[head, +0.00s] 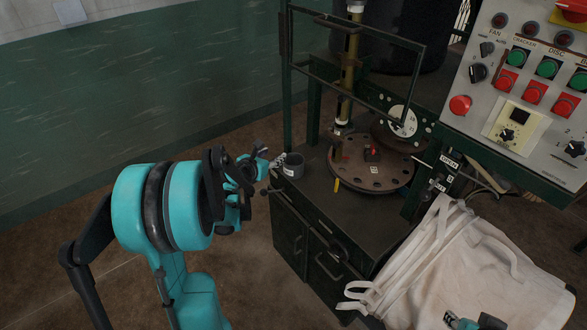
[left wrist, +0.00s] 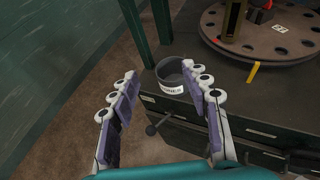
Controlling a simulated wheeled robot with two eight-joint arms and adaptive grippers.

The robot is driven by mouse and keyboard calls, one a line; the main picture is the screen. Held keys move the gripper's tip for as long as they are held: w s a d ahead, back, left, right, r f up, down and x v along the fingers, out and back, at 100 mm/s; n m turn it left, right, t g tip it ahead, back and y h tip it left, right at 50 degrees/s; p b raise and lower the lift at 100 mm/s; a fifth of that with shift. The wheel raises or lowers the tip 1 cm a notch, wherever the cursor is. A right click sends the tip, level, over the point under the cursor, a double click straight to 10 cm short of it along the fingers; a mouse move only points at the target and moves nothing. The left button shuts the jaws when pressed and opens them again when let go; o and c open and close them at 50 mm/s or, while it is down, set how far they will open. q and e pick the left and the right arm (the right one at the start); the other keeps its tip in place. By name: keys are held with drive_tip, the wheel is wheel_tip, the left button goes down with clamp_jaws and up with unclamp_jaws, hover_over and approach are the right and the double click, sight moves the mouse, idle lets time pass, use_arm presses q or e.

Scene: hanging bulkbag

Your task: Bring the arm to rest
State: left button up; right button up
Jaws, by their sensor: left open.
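My left gripper (head: 264,166) is at the end of the teal arm coming in from the left, just left of a small grey cup (head: 291,166). In the left wrist view the fingers of the left gripper (left wrist: 160,75) are spread apart with nothing held between them. The cup (left wrist: 173,80) has a white label and stands upright on the dark cabinet top, beyond the fingertips.
The dark green cabinet (head: 290,238) carries a round plate with holes (head: 375,180) and a metal frame. A control panel (head: 530,85) with buttons is at the upper right. A white bulk bag (head: 455,265) lies at the lower right. The brown floor on the left is clear.

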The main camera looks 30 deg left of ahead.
idle(0.3)
use_arm(q)
drive_tip(key=s+d+r+n+t+y, duration=0.1)
drive_tip(key=d+r+n+t+y, duration=0.15)
drive_tip(key=r+n, duration=0.55)
drive_tip(key=s+d+r+n+t+y, duration=0.1)
drive_tip(key=d+r+n+y, duration=0.1)
drive_tip(key=d+r+n, duration=0.5)
drive_tip(key=s+d+f+n+g+h, duration=0.2)
drive_tip(key=s+d+f+n+g, duration=0.1)
drive_tip(key=s+d+f+n, duration=0.1)
drive_tip(key=s+d+f+n+g+h, duration=0.1)
drive_tip(key=s+d+f+n+g, duration=0.2)
drive_tip(key=s+d+f+n, duration=0.2)
drive_tip(key=s+d+f+n+g+h, duration=0.2)
drive_tip(key=s+d+f+n+g, duration=0.2)
drive_tip(key=s+d+n, duration=0.3)
drive_tip(key=s+f+n, duration=0.1)
drive_tip(key=s+n, duration=0.3)
drive_tip(key=s, duration=0.3)
drive_tip(key=shift+s+d+f+h, duration=0.2)
drive_tip(key=shift+d+h, duration=0.15)
drive_tip(key=shift+d, duration=0.05)
